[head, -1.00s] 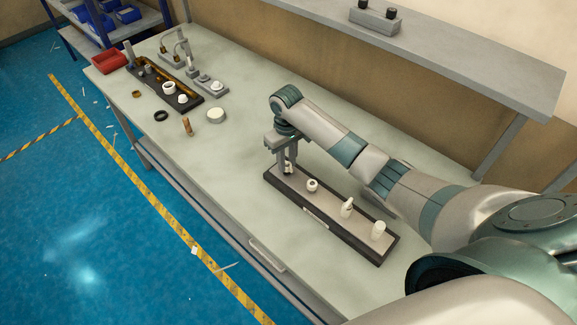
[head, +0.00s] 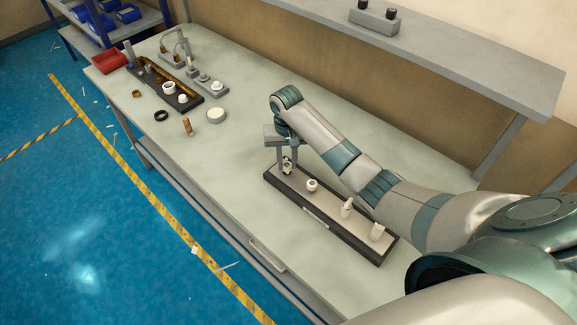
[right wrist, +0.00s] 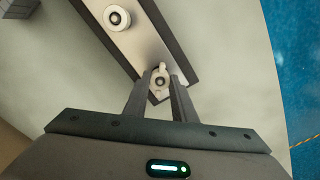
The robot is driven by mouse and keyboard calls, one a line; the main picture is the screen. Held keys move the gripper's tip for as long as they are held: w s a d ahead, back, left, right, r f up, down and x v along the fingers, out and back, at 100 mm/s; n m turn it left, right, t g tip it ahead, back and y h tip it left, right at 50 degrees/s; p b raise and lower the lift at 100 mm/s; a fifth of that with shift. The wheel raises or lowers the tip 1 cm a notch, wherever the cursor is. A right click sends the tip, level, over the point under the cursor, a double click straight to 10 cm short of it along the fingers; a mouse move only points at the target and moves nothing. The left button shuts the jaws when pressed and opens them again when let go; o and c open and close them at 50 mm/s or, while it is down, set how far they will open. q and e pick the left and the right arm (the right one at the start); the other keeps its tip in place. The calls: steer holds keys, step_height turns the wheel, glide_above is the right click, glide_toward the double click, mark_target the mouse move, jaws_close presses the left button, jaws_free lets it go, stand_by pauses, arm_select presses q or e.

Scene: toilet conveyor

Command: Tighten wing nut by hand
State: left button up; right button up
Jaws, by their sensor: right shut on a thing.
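The wing nut (right wrist: 160,80) is a small pale piece with two wings and a dark centre. It sits at the near end of the long dark-edged board in the right wrist view. My right gripper (right wrist: 161,88) points down at it with its two fingers on either side, shut on it. In the head view my right gripper (head: 288,163) is at the far left end of the board (head: 330,201), and its fingers partly hide the nut. My left gripper is not in view.
A round white fitting (head: 312,186) and two upright white parts, one (head: 348,207) and another (head: 378,232), stand along the board. Left on the table are a dark fixture (head: 150,77), a white disc (head: 216,115) and a red bin (head: 109,62). The table middle is clear.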

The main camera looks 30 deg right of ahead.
steer(key=m, duration=0.2)
steer(key=shift+m, duration=0.4)
steer(key=m, duration=0.4)
steer(key=shift+m, duration=0.4)
steer(key=shift+m, duration=0.4)
steer(key=o, duration=0.7)
steer(key=shift+c, duration=0.2)
